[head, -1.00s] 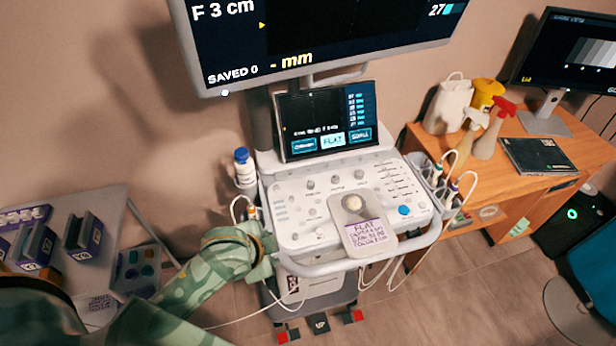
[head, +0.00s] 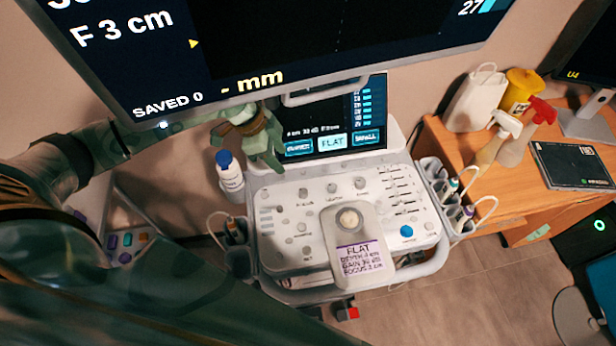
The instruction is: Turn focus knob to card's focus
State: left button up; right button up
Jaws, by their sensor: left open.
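The ultrasound console panel (head: 285,235) carries several grey knobs in its upper part, among them a left knob (head: 303,194), a middle knob (head: 333,188) and a right knob (head: 361,183). Their labels are too small to read surely. A card (head: 362,256) with a purple stripe lies on the panel's lower middle; it reads FLAT and a focus line that looks like 3 cm. The big monitor (head: 300,45) shows F 3 cm. My left gripper (head: 266,160) is open and empty, above the panel's back left, beside the small touch screen (head: 330,125). My right gripper is out of view.
A blue-capped bottle (head: 230,177) stands left of the panel, close to my left gripper. The monitor's lower edge hangs just above that gripper. Probes (head: 458,205) sit in holders at the right. Spray bottles (head: 510,140) stand on the wooden desk (head: 470,150).

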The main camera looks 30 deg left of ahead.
aim_at(302, 191)
pick_arm(q)
jog(key=b+x, duration=0.1)
jog(key=x, duration=0.2)
jog(key=b+x, duration=0.1)
jog(key=x, duration=0.7)
jog(key=shift+s+d+b, duration=0.2)
jog(key=shift+s+b, duration=0.1)
jog(key=shift+b, duration=0.1)
jog(key=shift+b+x, duration=0.35)
jog(key=shift+x, duration=0.65)
jog(key=shift+s+f, duration=0.2)
jog(key=shift+s, duration=0.1)
jog(key=shift+w+d+f, duration=0.1)
jog(key=shift+w+f, duration=0.15)
jog(key=shift+s+r, duration=0.1)
grip_shut()
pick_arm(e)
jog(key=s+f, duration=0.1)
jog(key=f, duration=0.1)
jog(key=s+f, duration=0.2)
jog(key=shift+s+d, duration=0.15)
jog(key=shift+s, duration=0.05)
